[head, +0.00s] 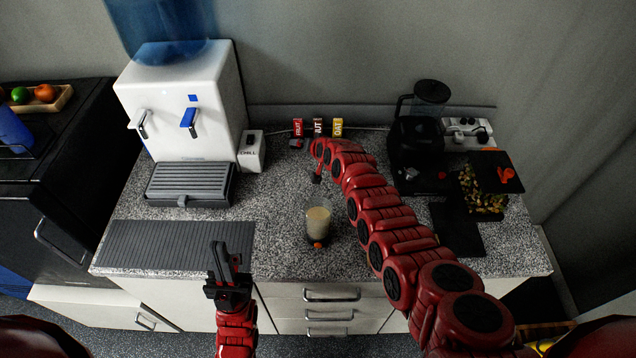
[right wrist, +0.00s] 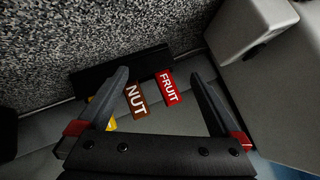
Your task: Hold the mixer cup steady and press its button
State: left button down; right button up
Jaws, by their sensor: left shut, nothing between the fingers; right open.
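The mixer cup (head: 318,220) stands upright on the counter near its front edge. It is clear, with a pale beige drink inside. An orange button (head: 317,245) shows low on its front. My left gripper (head: 227,254) is shut and empty, at the counter's front edge, to the left of the cup and apart from it. My right arm reaches past the cup's right side to the back of the counter. My right gripper (right wrist: 160,76) is open in the right wrist view, facing the NUT bar (right wrist: 136,98) and the FRUIT bar (right wrist: 168,88), holding nothing.
A white water dispenser (head: 185,105) with a grey drip tray (head: 190,183) stands at the left. A ribbed mat (head: 175,245) lies front left. A black coffee machine (head: 412,150) and a container of nuts (head: 482,190) stand at the right. Counter between cup and dispenser is clear.

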jog(key=s+d+r+n+g+h, duration=0.1)
jog(key=s+r+g, duration=0.25)
jog(key=s, duration=0.45)
jog(key=s+d+r+g+h, duration=0.1)
jog(key=s+r+g+h, duration=0.1)
jog(key=s+g, duration=0.4)
jog(key=s+d+r+n+g+h, duration=0.1)
jog(key=s+r+g, duration=0.2)
jog(key=s, duration=0.6)
jog(key=shift+d+p+x, duration=0.15)
jog(key=shift+x, duration=1.95)
jog(key=shift+d+p+x, duration=0.15)
jog(key=shift+x, duration=1.9)
grip_shut()
jog(key=shift+s, duration=0.1)
